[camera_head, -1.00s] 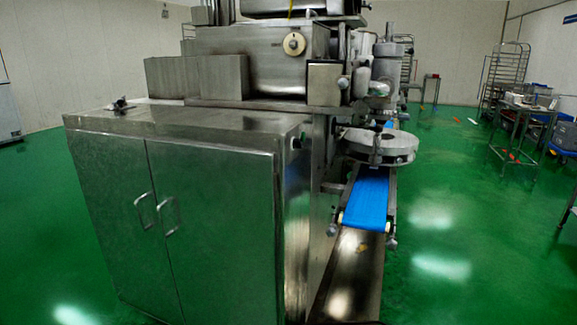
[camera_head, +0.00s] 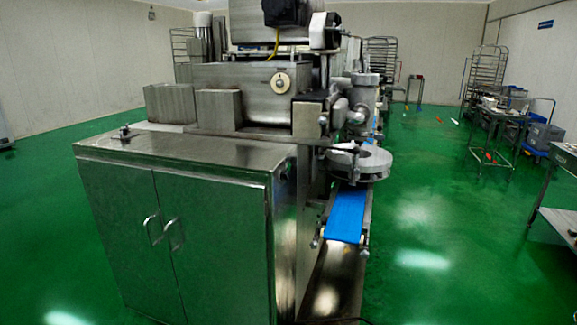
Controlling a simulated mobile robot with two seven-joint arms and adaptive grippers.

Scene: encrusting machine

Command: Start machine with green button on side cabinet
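The encrusting machine (camera_head: 250,95) stands in the middle of the head view. Its steel side cabinet (camera_head: 180,225) is in front at the left, with two closed doors and two loop handles (camera_head: 163,231). A small dark knob or button (camera_head: 284,176) shows at the top of the cabinet's narrow right side. I cannot make out a green button; that side is seen at a steep angle. Neither of my grippers is in view.
A blue conveyor belt (camera_head: 346,216) runs along the machine's right side, under a round steel disc (camera_head: 358,163). Green floor (camera_head: 440,230) is open to the right. A table (camera_head: 560,222) stands at the right edge, with racks and carts (camera_head: 500,125) behind.

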